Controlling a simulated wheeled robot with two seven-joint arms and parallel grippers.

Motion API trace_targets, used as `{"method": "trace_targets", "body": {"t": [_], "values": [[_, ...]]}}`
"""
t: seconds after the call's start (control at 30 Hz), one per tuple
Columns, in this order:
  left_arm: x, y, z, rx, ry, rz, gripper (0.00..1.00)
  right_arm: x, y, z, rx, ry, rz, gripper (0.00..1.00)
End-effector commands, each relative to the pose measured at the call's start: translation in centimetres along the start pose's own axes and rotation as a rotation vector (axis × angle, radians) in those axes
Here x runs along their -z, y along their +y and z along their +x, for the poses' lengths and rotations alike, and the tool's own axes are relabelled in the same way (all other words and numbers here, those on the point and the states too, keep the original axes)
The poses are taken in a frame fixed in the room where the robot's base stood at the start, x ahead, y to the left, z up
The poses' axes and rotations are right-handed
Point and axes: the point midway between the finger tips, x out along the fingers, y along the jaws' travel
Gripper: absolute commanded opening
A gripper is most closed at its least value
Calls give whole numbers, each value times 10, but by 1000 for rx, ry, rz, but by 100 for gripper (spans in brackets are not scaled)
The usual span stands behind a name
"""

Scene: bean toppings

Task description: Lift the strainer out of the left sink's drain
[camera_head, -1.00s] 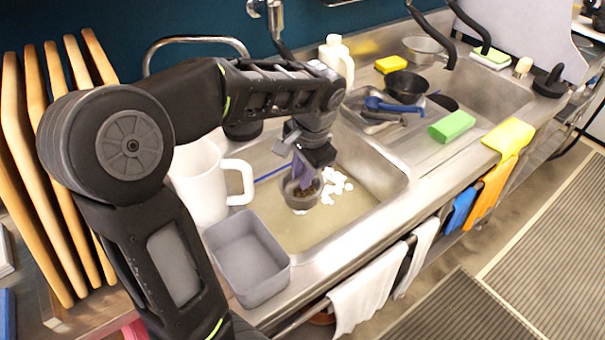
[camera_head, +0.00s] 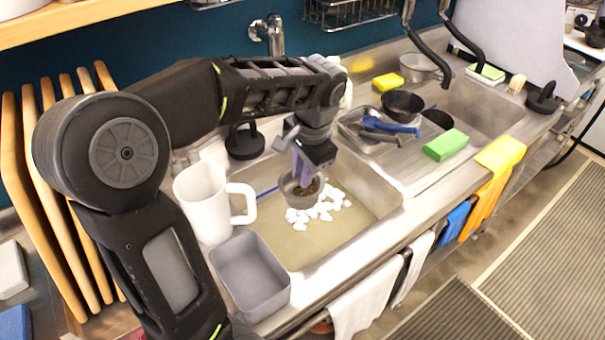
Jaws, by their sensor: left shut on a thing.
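My left gripper (camera_head: 303,170) is shut on the strainer (camera_head: 296,196), a small dark grey round cup with brown bits inside. The strainer hangs in the left sink (camera_head: 350,222), above several white pieces (camera_head: 318,209) that lie in the murky water. The drain itself cannot be made out. A white pitcher (camera_head: 202,205) stands at the left of the sink. My right gripper is not in view.
A grey rectangular tub (camera_head: 251,310) sits at the sink's front left edge. Wooden boards (camera_head: 62,230) stand at the left. A metal tray with a dark bowl (camera_head: 402,106) and a green sponge (camera_head: 446,145) lie right of the sink.

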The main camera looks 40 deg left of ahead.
Motion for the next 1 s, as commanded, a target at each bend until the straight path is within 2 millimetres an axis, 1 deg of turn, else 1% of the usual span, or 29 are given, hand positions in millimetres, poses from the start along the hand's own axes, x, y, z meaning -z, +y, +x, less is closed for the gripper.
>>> {"method": "trace_targets", "body": {"t": [0.03, 0.23, 0.27, 0.43, 0.6, 0.73, 1.0], "values": [[0, -3, -13, 0, 1, 0, 0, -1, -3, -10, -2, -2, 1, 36], [0, -8, -38, 0, 1, 0, 0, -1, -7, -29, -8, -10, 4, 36], [0, -8, -38, 1, 2, -1, 0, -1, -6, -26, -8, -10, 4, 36], [0, -12, -60, 1, 3, 0, 0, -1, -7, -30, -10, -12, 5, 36], [1, -15, -76, 2, 2, 0, 0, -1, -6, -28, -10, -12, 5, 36], [0, -16, -82, 1, 1, 0, 0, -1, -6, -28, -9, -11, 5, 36], [0, -16, -82, 1, 0, 0, 0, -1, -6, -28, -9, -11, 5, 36]]}}
